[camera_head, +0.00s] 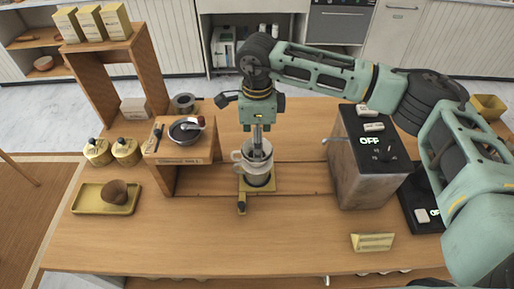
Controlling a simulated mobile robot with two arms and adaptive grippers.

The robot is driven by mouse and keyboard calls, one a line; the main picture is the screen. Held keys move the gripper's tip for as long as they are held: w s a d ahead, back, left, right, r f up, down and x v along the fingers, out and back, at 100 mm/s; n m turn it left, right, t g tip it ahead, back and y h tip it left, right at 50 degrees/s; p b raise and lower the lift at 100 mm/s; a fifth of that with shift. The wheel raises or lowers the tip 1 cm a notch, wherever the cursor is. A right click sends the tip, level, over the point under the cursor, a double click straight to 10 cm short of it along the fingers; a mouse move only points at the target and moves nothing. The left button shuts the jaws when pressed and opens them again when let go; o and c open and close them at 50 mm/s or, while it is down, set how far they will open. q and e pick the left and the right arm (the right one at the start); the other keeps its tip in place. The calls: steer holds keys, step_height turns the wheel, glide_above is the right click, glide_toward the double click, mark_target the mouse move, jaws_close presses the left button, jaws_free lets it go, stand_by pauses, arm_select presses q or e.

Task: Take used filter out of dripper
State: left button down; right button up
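The white dripper (238,157) stands over a dark-looking vessel (258,180) on a yellow stand (242,198) near the middle of the cart. My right arm reaches in from the right, and my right gripper (257,145) points straight down with its fingertips at or inside the dripper's mouth. The fingers look close together, but their tips are too small and covered to tell whether they hold anything. I cannot make out the used filter; the gripper covers the dripper's inside. My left gripper is not in view.
A wooden stand with a round dark pan (184,131) is just left of the dripper. A yellow tray (88,207) holds a brown rounded object (116,192). A metal box (362,178) marked OFF stands right. The front counter is mostly clear.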

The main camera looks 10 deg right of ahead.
steer(key=shift+w+f+p, duration=0.2)
steer(key=shift+f+p, duration=0.15)
steer(key=shift+f, duration=1.1)
steer(key=shift+c, duration=0.5)
steer(key=c, duration=0.5)
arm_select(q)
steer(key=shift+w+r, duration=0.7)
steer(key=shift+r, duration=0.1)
arm_select(e)
steer(key=shift+s, duration=0.15)
steer(key=shift+c, duration=0.5)
